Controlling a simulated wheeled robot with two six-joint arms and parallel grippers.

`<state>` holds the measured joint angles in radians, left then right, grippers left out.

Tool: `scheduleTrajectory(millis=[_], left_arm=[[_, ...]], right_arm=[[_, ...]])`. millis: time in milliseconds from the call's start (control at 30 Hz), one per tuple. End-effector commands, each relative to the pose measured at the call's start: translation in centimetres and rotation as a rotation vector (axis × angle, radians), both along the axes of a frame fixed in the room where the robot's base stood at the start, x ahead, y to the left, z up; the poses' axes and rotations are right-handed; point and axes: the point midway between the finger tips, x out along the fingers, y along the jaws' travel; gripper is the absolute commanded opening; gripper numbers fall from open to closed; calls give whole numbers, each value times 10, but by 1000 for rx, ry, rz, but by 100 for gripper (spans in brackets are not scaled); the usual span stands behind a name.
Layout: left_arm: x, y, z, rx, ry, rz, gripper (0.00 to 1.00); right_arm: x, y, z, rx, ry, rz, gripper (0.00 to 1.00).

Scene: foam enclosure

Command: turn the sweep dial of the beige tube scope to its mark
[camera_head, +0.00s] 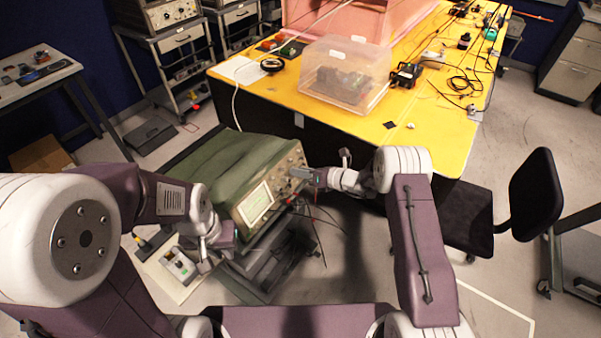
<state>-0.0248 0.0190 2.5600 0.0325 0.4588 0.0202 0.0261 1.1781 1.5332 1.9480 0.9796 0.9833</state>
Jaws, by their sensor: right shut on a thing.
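The tube scope (226,165) stands on a cart in the middle of the view, with a green top and sides and a beige front panel. Its lit screen (257,203) is on the left part of the panel, with knobs to the right. My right gripper (293,173) reaches the panel's upper right from the right and is shut on the sweep dial, which its fingers mostly hide. The dial's mark cannot be made out. My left gripper (212,258) is low, in front of and left of the scope, apart from the panel; its jaw opening is unclear.
Dark leads (317,222) hang from the panel below my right gripper. A yellow table (437,129) with a clear plastic box (345,74) stands behind. A black chair (533,205) is at right. Small boxes lie on a low surface (165,278) at lower left.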

Motion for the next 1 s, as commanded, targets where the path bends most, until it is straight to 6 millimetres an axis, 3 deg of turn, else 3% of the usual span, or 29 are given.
scheduleTrajectory(millis=[800, 833, 867, 900, 1000], left_arm=[[0, 0, -1, 0, 0, 0, 16], [0, 0, -1, 0, 0, 0, 16], [0, 0, -1, 0, 0, 0, 16], [0, 0, -1, 0, 0, 0, 16], [0, 0, -1, 0, 0, 0, 16]], right_arm=[[1, -1, 1, 74, 98, -43, 0], [1, -1, 1, 74, 98, -43, 28], [1, -1, 1, 73, 98, -43, 37], [1, -1, 1, 73, 98, -43, 42], [1, -1, 1, 73, 98, -41, 42]])
